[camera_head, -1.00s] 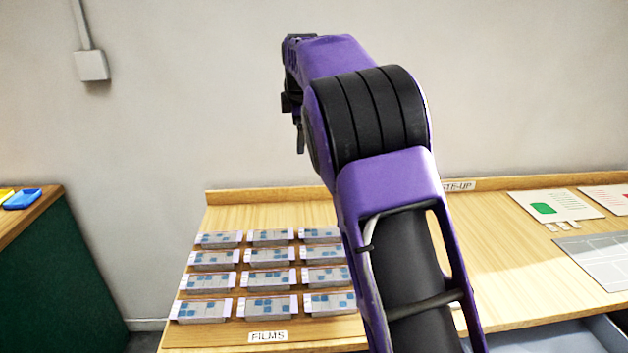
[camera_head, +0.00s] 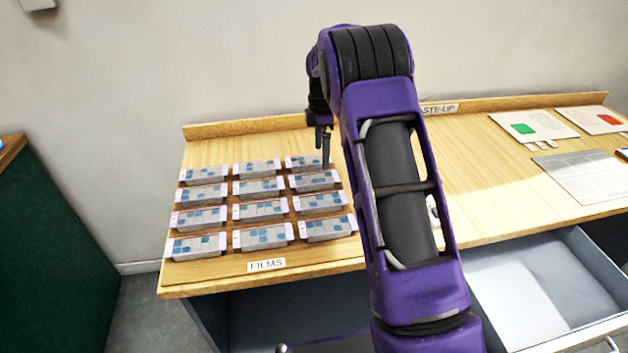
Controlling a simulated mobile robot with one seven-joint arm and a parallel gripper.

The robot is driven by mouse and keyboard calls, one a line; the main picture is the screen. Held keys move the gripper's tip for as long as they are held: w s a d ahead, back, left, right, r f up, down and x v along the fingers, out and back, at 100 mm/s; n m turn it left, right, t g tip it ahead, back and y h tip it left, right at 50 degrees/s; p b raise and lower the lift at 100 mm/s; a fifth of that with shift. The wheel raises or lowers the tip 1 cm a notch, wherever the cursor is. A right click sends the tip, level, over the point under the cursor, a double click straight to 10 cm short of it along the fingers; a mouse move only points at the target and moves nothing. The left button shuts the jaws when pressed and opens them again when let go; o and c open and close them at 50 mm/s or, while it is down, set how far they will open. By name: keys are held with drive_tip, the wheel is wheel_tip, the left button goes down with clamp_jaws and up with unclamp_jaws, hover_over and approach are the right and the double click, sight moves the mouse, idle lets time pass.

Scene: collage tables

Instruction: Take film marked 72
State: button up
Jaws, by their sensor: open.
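Several film packs, pale blocks with blue squares on top and light tabs at their ends, lie in rows on the wooden table (camera_head: 218,282). One is the front-left film (camera_head: 197,246), another the front-right film (camera_head: 326,228), another the back-right film (camera_head: 303,162). Any numbers on them are too small to read, so I cannot tell which is marked 72. A "FILMS" label (camera_head: 266,264) sits on the front edge. My gripper (camera_head: 323,150) points down by the right end of the back row, partly hidden behind my arm. It is open, with nothing seen in it.
An open drawer (camera_head: 545,290) sticks out under the table at right. Coloured sheets (camera_head: 535,126) and a grey gridded sheet (camera_head: 582,176) lie at the right. A raised ledge (camera_head: 240,126) runs along the back. A green cabinet (camera_head: 60,250) stands at the left.

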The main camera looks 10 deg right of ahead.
sight(321, 177)
drive_tip(key=shift+f, duration=3.55)
drive_tip(key=c, duration=1.4)
